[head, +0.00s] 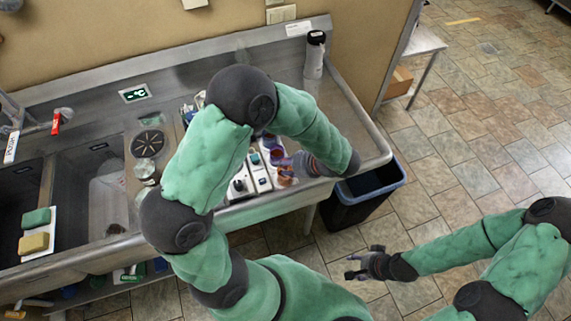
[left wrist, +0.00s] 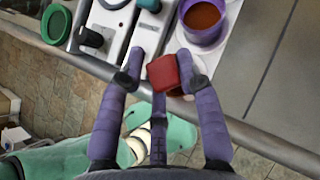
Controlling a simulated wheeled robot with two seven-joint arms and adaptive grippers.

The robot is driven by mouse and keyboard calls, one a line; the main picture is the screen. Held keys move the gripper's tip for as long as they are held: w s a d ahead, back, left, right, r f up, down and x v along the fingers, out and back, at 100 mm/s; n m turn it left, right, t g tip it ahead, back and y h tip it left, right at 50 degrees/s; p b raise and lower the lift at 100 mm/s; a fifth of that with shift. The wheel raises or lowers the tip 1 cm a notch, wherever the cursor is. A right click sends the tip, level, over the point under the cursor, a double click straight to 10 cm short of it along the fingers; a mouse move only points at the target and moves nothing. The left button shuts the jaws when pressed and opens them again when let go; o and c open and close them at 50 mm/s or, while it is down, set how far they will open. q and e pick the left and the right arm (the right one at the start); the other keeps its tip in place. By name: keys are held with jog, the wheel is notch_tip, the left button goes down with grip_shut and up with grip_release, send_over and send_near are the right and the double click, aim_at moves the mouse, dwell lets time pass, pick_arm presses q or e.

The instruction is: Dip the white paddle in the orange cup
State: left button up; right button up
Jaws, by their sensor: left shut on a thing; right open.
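Whatever is below that piece is mostly hidden. A purple cup (left wrist: 203,36) with orange-brown liquid stands just beyond the right fingertip, apart from the red piece. In the head view, an orange cup-like shape (head: 286,172) shows beside the left gripper (head: 304,164), whose fingers are small and partly hidden there. I cannot make out a white paddle for certain. My right gripper (head: 362,264) is open and empty above the floor.
A white device (left wrist: 110,25) with knobs and a green cup (left wrist: 56,24) lie left of the purple cup. A dark bin (head: 365,192) stands below the counter's right end. A bottle (head: 314,58) stands at the back. The steel counter to the right is clear.

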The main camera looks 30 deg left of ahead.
pick_arm(q)
jog(key=shift+r, duration=0.1)
jog(key=shift+r+p, duration=3.35)
jog(key=shift+r, duration=0.8)
